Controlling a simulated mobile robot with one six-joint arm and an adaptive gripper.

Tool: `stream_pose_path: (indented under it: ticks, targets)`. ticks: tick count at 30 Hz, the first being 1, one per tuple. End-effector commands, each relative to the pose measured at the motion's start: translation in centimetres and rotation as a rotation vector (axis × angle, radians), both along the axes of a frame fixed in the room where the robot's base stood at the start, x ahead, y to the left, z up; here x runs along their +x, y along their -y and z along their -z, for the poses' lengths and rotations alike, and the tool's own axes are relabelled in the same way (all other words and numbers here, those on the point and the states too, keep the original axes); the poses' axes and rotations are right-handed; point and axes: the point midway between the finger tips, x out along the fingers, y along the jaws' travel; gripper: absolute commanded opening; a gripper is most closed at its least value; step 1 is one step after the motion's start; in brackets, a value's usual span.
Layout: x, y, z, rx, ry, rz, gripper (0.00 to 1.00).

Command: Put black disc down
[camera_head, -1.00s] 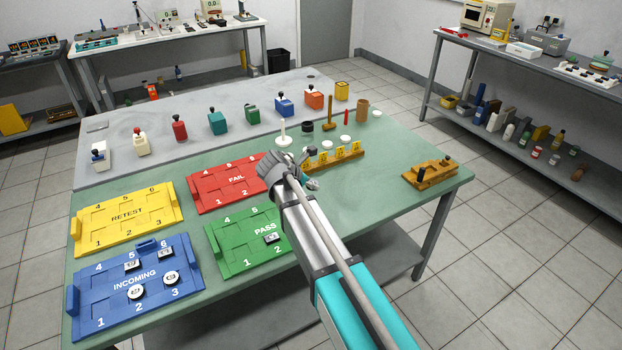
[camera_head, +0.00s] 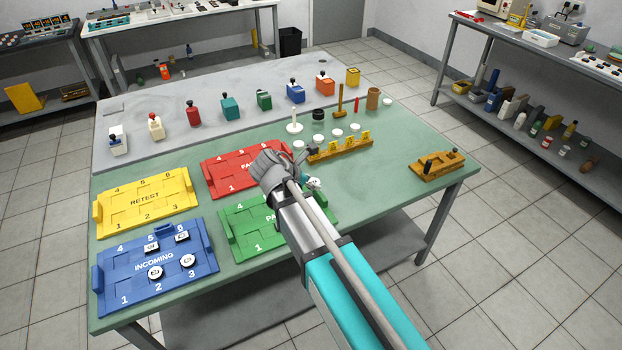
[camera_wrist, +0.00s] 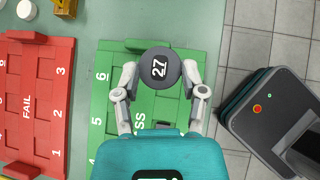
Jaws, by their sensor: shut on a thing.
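The black disc (camera_wrist: 160,65), marked 27 on its white label, sits between the two fingertips of my gripper (camera_wrist: 160,72) in the wrist view. The gap between disc and tray cannot be judged.
The blue INCOMING tray (camera_head: 120,282) holds several small parts. The yellow RETEST tray (camera_head: 112,214) looks empty. A yellow rack (camera_head: 340,150) and a wooden fixture (camera_head: 438,168) stand to the right.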

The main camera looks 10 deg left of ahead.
Motion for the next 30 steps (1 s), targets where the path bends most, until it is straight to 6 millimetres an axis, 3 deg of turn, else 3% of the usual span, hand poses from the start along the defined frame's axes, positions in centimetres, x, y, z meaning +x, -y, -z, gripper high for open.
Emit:
stream_pose_path:
  ticks: [17, 30]
  targets:
    - [0.0, 0.0, -0.2, 0.0, 0.0, 0.0, 0.0]
    - [0.0, 0.0, -4.5, 0.0, 0.0, 0.0, 0.0]
